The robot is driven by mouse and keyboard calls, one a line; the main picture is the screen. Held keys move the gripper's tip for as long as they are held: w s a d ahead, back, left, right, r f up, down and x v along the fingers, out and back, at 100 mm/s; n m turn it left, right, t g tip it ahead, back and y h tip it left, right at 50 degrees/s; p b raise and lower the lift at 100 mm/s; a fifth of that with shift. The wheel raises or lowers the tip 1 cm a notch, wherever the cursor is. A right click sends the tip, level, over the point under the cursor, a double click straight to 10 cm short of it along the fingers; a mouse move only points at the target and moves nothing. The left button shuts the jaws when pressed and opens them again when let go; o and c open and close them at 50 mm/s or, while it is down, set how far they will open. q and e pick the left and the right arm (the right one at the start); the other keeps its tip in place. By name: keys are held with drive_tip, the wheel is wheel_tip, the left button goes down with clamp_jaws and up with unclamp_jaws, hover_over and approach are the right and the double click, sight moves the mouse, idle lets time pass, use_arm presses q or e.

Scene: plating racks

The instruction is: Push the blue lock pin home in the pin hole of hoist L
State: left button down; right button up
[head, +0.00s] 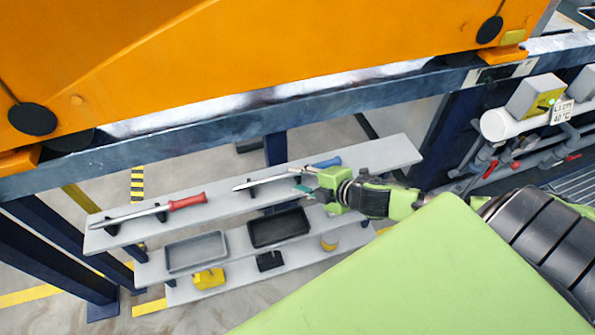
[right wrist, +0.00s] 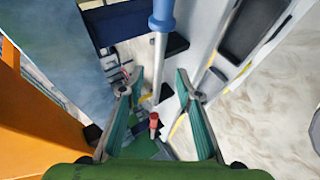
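The blue lock pin (head: 326,162) has a blue handle and a long thin metal shaft. It lies on black supports on the upper grey shelf (head: 384,153). Its handle (right wrist: 163,14) shows at the top of the right wrist view, with the shaft running down between my fingers. My right gripper (head: 303,180) is at the shelf beside the pin. In the right wrist view my right gripper (right wrist: 157,84) is open, one finger on each side of the shaft, without visible contact. My left gripper is out of view. I cannot make out the pin hole of hoist L.
A red-handled pin (head: 187,201) lies left on the same shelf.

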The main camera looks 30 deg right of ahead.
sight(289, 176)
drive_tip(key=p+x, duration=0.1)
drive_tip(key=x, duration=0.4)
drive_tip(key=shift+d, duration=0.15)
drive_tip(key=shift+r, duration=0.1)
clamp_jaws()
drive_tip(key=shift+r, duration=0.1)
